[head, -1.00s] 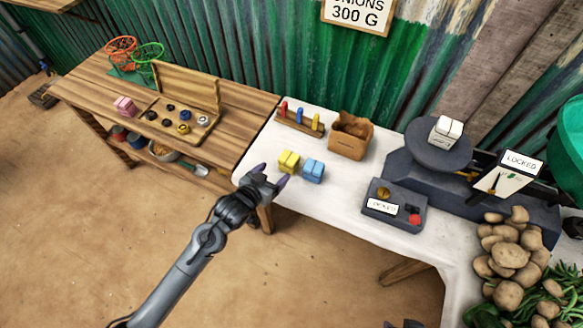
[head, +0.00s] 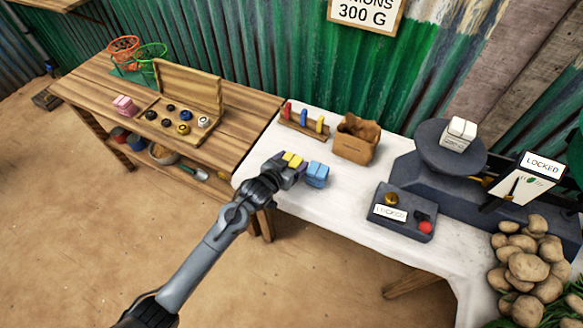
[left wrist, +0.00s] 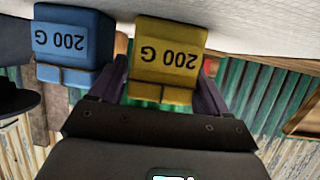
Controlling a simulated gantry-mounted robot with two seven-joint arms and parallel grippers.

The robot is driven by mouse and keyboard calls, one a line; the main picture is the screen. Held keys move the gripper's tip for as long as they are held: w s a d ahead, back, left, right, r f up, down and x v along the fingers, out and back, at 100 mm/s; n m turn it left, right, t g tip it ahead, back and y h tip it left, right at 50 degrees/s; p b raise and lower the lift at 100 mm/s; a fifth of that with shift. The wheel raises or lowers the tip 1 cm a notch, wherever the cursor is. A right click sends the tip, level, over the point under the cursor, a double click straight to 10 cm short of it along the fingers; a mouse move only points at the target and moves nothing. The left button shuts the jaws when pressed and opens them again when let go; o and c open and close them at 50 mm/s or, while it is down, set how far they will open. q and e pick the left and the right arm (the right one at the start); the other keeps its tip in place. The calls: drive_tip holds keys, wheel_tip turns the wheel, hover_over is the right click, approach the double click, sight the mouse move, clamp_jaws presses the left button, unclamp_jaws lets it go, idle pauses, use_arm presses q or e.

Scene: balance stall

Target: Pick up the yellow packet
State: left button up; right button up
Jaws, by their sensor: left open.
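The yellow packet (head: 292,159) stands on the white cloth, mostly hidden in the head view behind my left gripper (head: 284,168). In the left wrist view the yellow packet (left wrist: 168,55), marked "200 G", lies between the two fingers of the gripper (left wrist: 155,92). The jaws are open, with a finger on either side of it; I cannot tell whether they touch it. A blue packet (head: 316,174), also marked "200 G", stands just right of the yellow one, close to a finger. It also shows in the left wrist view (left wrist: 72,45). My right gripper is not in view.
A brown paper bag (head: 356,139) and a rack of coloured pegs (head: 304,125) stand behind the packets. A dark box with a "LOCKED" label (head: 404,212) and a scale (head: 452,149) with a white packet (head: 459,133) are to the right. The cloth's front middle (head: 325,212) is clear.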

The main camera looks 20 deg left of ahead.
use_arm(q)
drive_tip(key=shift+x, duration=1.15)
drive_tip(key=shift+r, duration=0.1)
drive_tip(key=c, duration=0.9)
drive_tip(key=shift+s, duration=0.1)
